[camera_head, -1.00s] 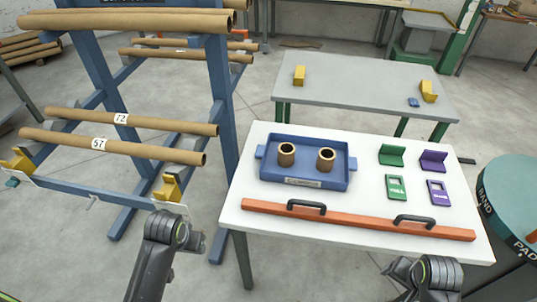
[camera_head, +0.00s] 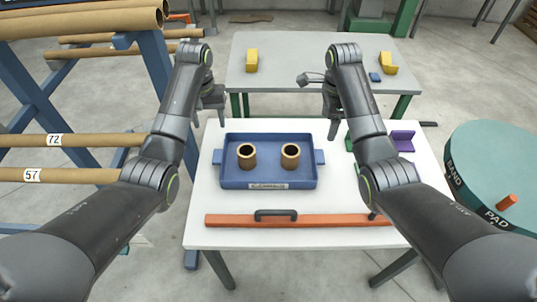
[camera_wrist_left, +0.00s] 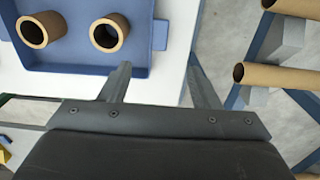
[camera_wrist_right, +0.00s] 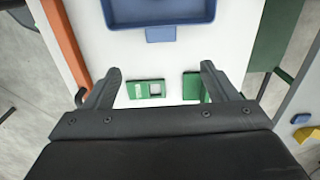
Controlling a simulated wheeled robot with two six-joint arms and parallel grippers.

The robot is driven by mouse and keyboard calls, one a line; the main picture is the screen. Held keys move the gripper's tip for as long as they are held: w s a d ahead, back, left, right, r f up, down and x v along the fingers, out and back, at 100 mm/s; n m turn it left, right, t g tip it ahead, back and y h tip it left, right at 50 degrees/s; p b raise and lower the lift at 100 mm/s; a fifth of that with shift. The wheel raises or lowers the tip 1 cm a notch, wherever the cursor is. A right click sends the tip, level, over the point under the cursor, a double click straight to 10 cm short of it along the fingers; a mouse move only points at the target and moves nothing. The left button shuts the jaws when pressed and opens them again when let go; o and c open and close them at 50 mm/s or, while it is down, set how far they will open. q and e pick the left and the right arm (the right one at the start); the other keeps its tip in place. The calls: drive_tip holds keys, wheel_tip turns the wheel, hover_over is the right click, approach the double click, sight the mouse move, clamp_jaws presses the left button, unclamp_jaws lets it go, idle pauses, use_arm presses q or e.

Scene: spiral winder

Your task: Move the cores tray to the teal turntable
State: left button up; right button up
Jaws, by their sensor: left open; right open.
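The blue cores tray (camera_head: 268,175) sits on the white table, with two brown cores (camera_head: 246,156) (camera_head: 290,156) upright in it and a handle tab on each side. My left gripper (camera_head: 216,110) is open and empty above the table's back left, beyond the tray's left end. The tray shows past its fingers in the left wrist view (camera_wrist_left: 75,68). My right gripper (camera_head: 333,122) is open and empty, behind and right of the tray. The tray's edge is also in the right wrist view (camera_wrist_right: 160,34). The teal turntable (camera_head: 490,160) stands right of the table.
An orange bar (camera_head: 340,219) with black handles lies along the white table's (camera_head: 203,203) front edge. Green (camera_wrist_right: 146,89) and purple (camera_head: 402,140) pieces lie right of the tray, partly hidden by my right arm. A grey table (camera_head: 300,75) is behind. A blue rack (camera_head: 25,90) with tubes stands left.

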sight(218, 155)
use_arm(q)
drive_tip(key=shift+w+d+r, duration=0.1)
drive_tip(key=shift+w+r, duration=0.05)
drive_tip(key=shift+r, duration=0.15)
use_arm(e)
drive_tip(key=shift+w+a+r, duration=0.15)
drive_tip(key=shift+r, duration=0.1)
use_arm(q)
wheel_tip(218, 155, down, 17)
drive_tip(key=shift+f, duration=0.2)
use_arm(e)
wheel_tip(218, 155, down, 17)
drive_tip(key=shift+f, duration=0.2)
use_arm(q)
drive_tip(key=shift+c, duration=0.5)
use_arm(e)
drive_tip(key=shift+c, duration=0.4)
use_arm(q)
clamp_jaws()
use_arm(e)
drive_tip(key=c, duration=1.2)
